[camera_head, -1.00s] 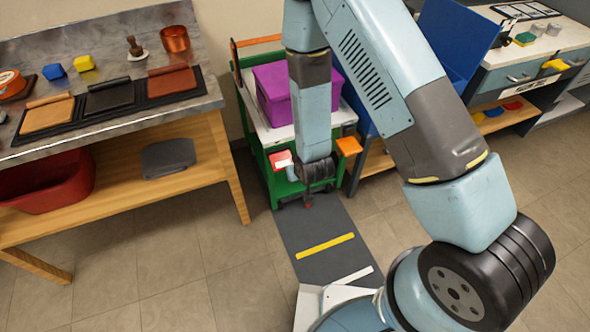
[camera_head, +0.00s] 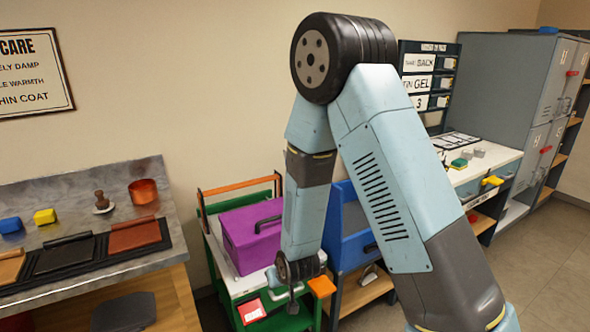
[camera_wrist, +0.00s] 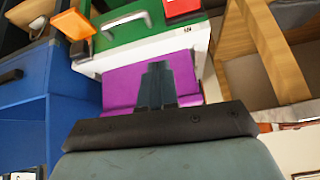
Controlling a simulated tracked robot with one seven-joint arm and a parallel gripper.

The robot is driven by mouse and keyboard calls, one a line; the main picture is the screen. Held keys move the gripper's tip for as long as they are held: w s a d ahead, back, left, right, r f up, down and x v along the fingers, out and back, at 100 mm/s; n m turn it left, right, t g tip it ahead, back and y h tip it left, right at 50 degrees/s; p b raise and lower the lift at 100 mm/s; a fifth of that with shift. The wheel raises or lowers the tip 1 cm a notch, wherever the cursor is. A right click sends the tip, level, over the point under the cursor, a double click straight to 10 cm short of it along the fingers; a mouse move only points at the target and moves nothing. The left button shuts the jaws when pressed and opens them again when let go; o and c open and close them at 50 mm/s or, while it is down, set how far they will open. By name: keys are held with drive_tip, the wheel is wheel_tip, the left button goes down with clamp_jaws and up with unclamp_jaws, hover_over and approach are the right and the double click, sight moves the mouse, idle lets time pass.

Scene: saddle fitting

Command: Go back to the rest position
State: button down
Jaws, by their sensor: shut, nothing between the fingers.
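My gripper (camera_head: 293,298) hangs at the end of my arm in the head view, in front of the green cart (camera_head: 288,321). In the wrist view my gripper's fingers (camera_wrist: 157,70) are together with nothing between them. Behind them show the purple box (camera_wrist: 122,92) and the cart's white top edge (camera_wrist: 140,55). In the head view the purple box (camera_head: 250,235) stands on the cart, partly hidden behind my arm.
A metal-topped workbench (camera_head: 85,200) with leather pieces stands at left. A white-topped counter (camera_head: 480,170) and grey lockers (camera_head: 500,80) stand further right.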

drive_tip(key=s+d+r+m, duration=0.1)
drive_tip(key=d+r, duration=0.4)
drive_tip(key=r, duration=0.3)
drive_tip(key=d+r+m+h, duration=0.1)
drive_tip(key=d+r, duration=0.4)
drive_tip(key=r, duration=0.4)
drive_tip(key=s+d+r, duration=0.1)
drive_tip(key=d+r, duration=0.4)
drive_tip(key=r, duration=0.3)
drive_tip(key=s+d+r+m+h, duration=0.1)
drive_tip(key=s+d+r, duration=0.5)
drive_tip(key=s, duration=0.3)
drive_tip(key=s+d+r+m+h, duration=0.1)
drive_tip(key=s+d+r, duration=0.6)
drive_tip(key=s+r, duration=0.1)
drive_tip(key=shift+s+d+m+g, duration=0.15)
drive_tip(key=shift+s+m+g, duration=0.2)
drive_tip(key=shift+s, duration=0.55)
